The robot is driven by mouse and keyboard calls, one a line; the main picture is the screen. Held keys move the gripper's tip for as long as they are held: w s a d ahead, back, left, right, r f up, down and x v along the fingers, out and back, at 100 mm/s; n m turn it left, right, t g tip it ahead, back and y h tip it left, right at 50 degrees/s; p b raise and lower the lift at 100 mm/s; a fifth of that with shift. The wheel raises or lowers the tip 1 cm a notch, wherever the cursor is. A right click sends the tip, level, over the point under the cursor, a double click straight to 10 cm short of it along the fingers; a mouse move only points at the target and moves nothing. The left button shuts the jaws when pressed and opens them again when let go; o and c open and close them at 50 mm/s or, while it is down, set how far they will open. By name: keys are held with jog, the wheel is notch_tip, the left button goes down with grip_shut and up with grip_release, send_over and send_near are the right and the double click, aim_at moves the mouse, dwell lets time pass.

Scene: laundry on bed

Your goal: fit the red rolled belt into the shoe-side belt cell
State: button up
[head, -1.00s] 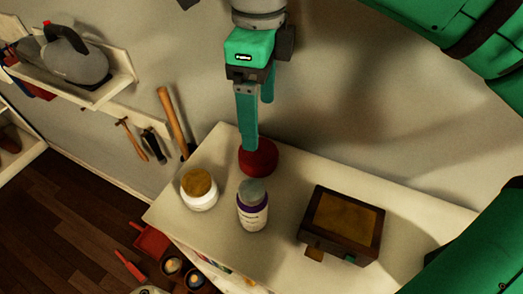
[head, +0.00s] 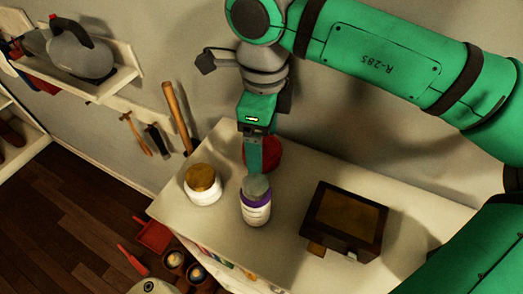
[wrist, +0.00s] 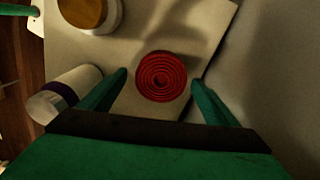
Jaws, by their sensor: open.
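The red rolled belt (head: 268,150) lies on the white tabletop near its back edge, close to the wall. In the wrist view it shows as a flat red spiral (wrist: 161,76) seen from above. My gripper (wrist: 160,82) is open, with one finger on each side of the belt and gaps between. In the head view a finger of my gripper (head: 257,160) hides part of the belt, and the other finger is not clearly visible. I cannot make out the shoe-side belt cell in either view.
A white bottle with a purple band (head: 256,202) stands close in front of the belt. A brown-lidded jar (head: 203,185) is to the left, a dark box (head: 345,220) to the right. Dark shoes (head: 10,145) sit on a low shelf at far left.

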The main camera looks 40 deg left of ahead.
jog(key=c, duration=1.3)
jog(key=shift+w+r, duration=0.1)
